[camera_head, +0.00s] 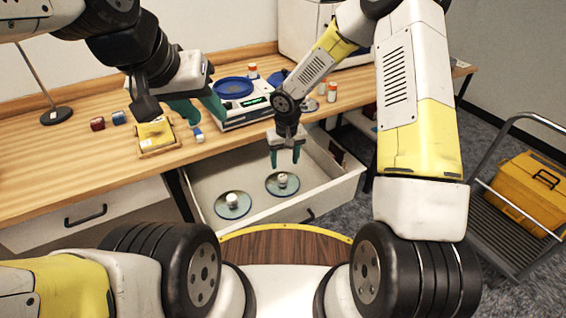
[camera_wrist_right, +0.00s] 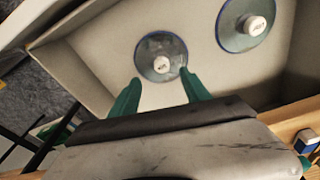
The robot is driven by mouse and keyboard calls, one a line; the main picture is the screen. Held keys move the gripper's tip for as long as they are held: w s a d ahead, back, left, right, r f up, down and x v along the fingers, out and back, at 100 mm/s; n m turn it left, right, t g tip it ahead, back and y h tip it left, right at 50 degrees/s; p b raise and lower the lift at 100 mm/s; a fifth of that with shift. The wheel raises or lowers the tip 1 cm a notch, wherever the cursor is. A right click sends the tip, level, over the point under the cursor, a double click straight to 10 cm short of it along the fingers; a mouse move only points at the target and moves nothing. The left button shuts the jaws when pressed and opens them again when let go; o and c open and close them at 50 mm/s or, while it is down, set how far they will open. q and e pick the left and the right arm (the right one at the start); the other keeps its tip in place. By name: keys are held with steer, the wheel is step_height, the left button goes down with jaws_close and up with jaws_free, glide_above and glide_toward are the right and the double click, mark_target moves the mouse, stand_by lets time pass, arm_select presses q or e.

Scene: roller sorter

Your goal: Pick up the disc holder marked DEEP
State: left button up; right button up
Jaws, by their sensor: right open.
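Two disc holders, each a bluish clear disc with a white knob, lie in the open drawer (camera_head: 262,212). The right one (camera_head: 282,184) lies just below my right gripper (camera_head: 285,160); the left one (camera_head: 233,205) lies nearer the drawer front. In the right wrist view, one disc holder (camera_wrist_right: 160,57) sits just beyond the open fingertips (camera_wrist_right: 160,77), and the other (camera_wrist_right: 245,25) is at the upper right. Both knobs bear dark marks too small to read. My right gripper is open and empty. My left gripper (camera_head: 212,121) appears open above the desk.
The drawer walls surround both holders. On the desk (camera_head: 75,178) stand a scale with a blue dish (camera_head: 236,88), a small tray with a yellow item (camera_head: 155,135), and small bottles (camera_head: 332,91). A cart with a yellow toolbox (camera_head: 530,190) stands at right.

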mark_target(283, 176)
steer(key=shift+a+f, duration=0.2)
steer(key=shift+f, duration=0.3)
steer(key=f, duration=0.3)
steer(key=w+f, duration=0.1)
steer(key=f, duration=0.3)
steer(key=shift+w+a+f, duration=0.15)
steer(key=shift+w, duration=0.05)
jaws_close()
